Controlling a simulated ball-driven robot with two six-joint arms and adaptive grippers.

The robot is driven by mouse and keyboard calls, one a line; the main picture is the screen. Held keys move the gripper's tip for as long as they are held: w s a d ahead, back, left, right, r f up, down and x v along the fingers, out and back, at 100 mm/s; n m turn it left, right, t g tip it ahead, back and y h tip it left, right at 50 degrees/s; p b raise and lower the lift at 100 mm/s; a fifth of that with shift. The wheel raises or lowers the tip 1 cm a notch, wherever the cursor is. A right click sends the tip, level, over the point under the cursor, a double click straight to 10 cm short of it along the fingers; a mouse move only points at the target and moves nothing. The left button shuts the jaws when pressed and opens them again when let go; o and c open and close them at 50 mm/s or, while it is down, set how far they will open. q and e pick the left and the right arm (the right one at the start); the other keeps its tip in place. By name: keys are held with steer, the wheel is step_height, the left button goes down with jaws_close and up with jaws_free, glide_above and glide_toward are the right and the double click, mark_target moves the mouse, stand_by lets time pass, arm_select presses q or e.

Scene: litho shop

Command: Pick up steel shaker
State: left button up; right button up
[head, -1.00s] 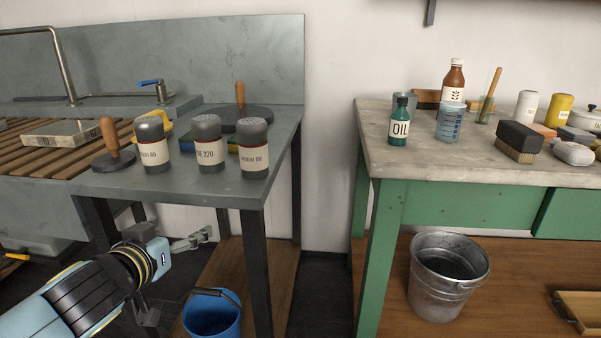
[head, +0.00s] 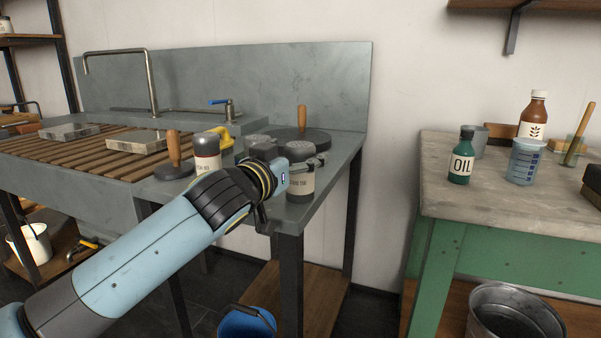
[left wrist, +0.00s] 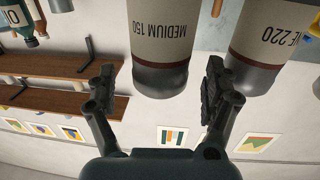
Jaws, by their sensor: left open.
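Three steel shakers with pale labels stand in a row on the grey bench. The right one, labelled MEDIUM 150 (left wrist: 158,45), shows in the head view (head: 301,186) partly behind my left gripper (head: 306,166). The middle one, FINE 220 (left wrist: 264,45), is mostly hidden by my arm in the head view (head: 258,140). The left one (head: 207,155) stands clear of the gripper. In the left wrist view my open left gripper (left wrist: 160,88) has one finger on each side of the MEDIUM 150 shaker; contact cannot be told. My right gripper is out of view.
A wooden-handled tool (head: 173,158), a yellow object (head: 222,138) and a dark disc with a wooden handle (head: 302,137) are close to the shakers. A blue bucket (head: 247,322) is below. A green table (head: 440,205) with bottles stands right, across a gap.

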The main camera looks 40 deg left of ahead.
arm_select(q)
steer(key=shift+w+a, duration=0.2)
steer(key=shift+w, duration=0.85)
steer(key=shift+c, duration=0.3)
steer(key=c, duration=1.3)
